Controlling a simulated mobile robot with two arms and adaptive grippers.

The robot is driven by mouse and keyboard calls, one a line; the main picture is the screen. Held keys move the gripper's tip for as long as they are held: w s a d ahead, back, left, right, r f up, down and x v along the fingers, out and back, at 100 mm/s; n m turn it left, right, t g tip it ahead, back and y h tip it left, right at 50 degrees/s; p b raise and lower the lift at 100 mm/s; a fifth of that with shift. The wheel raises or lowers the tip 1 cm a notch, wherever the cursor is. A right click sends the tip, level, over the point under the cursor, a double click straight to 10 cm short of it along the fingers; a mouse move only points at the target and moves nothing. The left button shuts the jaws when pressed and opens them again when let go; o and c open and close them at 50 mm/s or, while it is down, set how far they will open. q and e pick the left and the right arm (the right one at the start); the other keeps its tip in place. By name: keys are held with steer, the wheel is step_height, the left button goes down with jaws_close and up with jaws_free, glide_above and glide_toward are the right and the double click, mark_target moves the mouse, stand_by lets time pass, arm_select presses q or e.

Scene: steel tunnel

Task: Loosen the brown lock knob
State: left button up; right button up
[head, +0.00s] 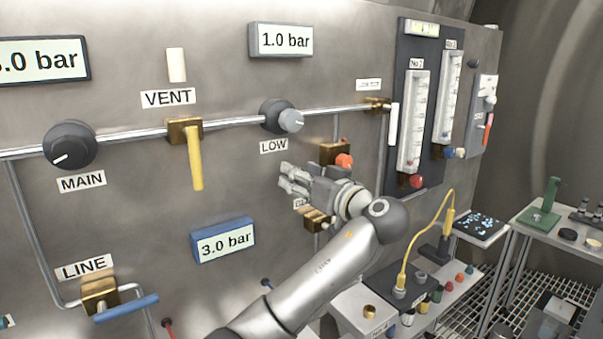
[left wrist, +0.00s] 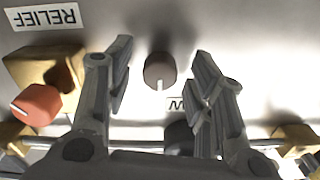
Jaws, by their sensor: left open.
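A small round knob, dark grey-brown with a pale pointer line (left wrist: 160,72), is on the steel panel in the left wrist view. I take it for the brown lock knob; in the head view my gripper hides it. My left gripper (head: 288,181) is at the panel below the LOW knob (head: 282,117). In the left wrist view, the left gripper's (left wrist: 161,55) open fingers appear on either side of the knob, with a gap on each side. I cannot tell how far the tips are from the panel. My right gripper is not in view.
A red-orange knob on a brass block (head: 344,160) sits right of my gripper, with the RELIEF label (left wrist: 45,17) nearby. The VENT yellow handle (head: 195,158) hangs to the left. A blue gauge (head: 223,240) is below left. A horizontal pipe (head: 235,123) runs above.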

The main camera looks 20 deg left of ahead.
arm_select(q)
steer(key=shift+w+a, duration=0.1)
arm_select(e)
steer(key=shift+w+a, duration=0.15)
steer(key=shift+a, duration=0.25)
arm_select(q)
steer(key=c, duration=1)
steer(key=shift+c, duration=0.2)
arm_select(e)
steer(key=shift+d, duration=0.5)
arm_select(q)
steer(key=shift+m, duration=0.4)
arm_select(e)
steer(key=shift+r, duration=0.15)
arm_select(q)
steer(key=shift+m+p, duration=5.85)
steer(key=shift+m, duration=2.85)
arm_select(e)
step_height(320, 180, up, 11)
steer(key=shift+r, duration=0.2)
